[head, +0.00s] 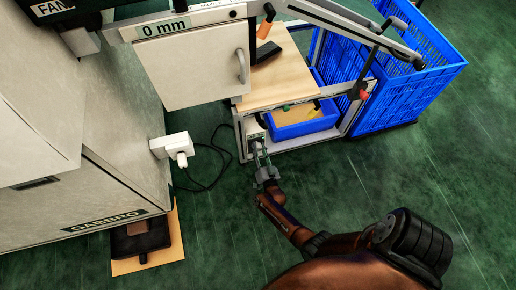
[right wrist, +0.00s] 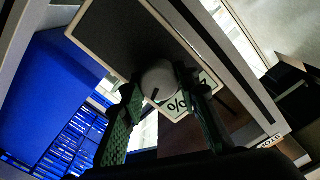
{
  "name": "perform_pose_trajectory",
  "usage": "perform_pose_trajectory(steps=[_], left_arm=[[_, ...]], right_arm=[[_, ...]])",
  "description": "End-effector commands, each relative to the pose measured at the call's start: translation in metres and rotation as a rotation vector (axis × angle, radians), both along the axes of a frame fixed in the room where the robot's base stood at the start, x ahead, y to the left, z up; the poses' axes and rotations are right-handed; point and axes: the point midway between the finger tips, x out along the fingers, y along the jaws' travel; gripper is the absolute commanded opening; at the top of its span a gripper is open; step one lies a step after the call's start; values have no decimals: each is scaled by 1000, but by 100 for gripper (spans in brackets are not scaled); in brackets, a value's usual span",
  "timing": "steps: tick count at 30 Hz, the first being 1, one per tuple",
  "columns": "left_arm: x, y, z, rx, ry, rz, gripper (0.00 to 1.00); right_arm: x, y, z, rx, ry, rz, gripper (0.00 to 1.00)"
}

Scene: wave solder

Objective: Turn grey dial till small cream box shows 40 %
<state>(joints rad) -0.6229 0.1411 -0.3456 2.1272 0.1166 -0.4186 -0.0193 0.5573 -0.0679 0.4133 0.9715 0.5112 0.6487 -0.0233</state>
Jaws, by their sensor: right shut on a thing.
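The grey dial (right wrist: 158,78) is round, with a short dark mark on its face, in the middle of the right wrist view. My right gripper (right wrist: 160,92) is shut on it, one green finger pad on each side. A pale label (right wrist: 178,105) with a "%" sign shows just beside the dial; any number on it is hidden by the dial and fingers. In the head view my right gripper (head: 259,153) reaches the front left leg of the bench, where the dial is too small to make out. My left gripper is not in view.
A wooden-topped bench (head: 277,78) holds a blue bin (head: 300,128) underneath. A big blue crate (head: 425,75) stands to its right. A grey cabinet (head: 110,190) with a white plug box (head: 170,145) and black cable (head: 215,160) is at left. The green floor is clear in front.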

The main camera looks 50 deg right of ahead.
Motion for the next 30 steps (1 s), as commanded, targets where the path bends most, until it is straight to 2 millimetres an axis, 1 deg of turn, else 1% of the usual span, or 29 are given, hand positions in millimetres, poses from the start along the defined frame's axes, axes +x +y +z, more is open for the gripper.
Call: perform_pose_trajectory(steps=[6, 19, 20, 27, 30], left_arm=[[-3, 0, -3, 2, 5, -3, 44], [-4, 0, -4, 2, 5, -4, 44], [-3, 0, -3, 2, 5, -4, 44], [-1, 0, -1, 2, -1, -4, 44], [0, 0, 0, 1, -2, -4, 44]], right_arm=[[0, 1, -1, 41, -22, 2, 5], [0, 1, -1, 47, -26, 2, 5], [0, 1, -1, 47, -26, 2, 30], [0, 0, -1, 46, -27, 1, 46], [0, 0, 0, 46, -27, 0, 47]])
